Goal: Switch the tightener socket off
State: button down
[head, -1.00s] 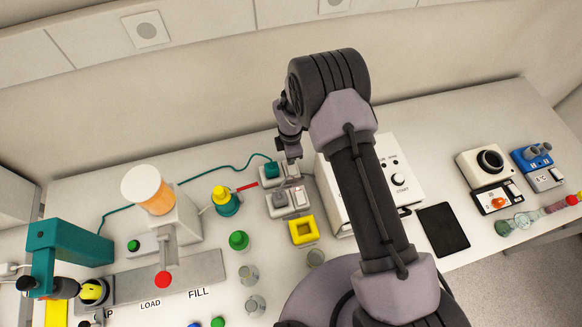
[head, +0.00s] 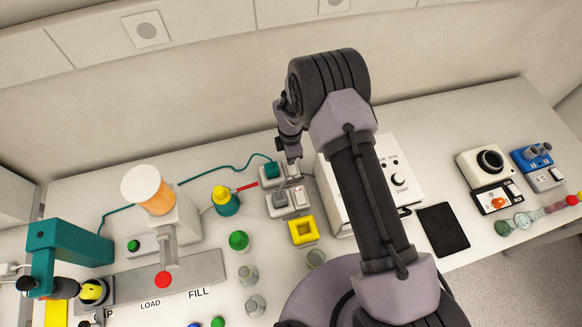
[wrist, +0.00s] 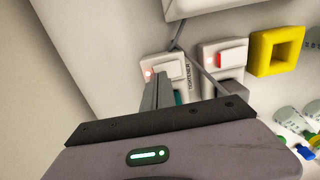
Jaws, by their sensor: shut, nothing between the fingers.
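The tightener socket (wrist: 152,62) is a white block with a raised white rocker, a TIGHTENER label and a red light glowing at its left end in the wrist view. A teal plug shows beside my fingers, partly hidden. In the head view the tightener socket (head: 265,183) sits at the back, with its teal plug (head: 271,170) and a teal cable. My gripper (wrist: 162,78) is shut and empty, its fingertips over the socket close to the rocker. I cannot tell whether they touch it. In the head view my gripper (head: 292,160) partly covers the rocker.
A second socket (head: 273,210) with a grey plug and a red-lit switch stands just in front; it also shows in the wrist view (wrist: 206,52). A yellow square holder (head: 303,229) is in front of it. A white START box (head: 400,165) stands to the right.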

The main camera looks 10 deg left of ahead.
jog(key=shift+f+b, duration=0.9)
dwell(0.6)
jog(key=shift+r+p, duration=1.75)
jog(key=shift+r, duration=1.8)
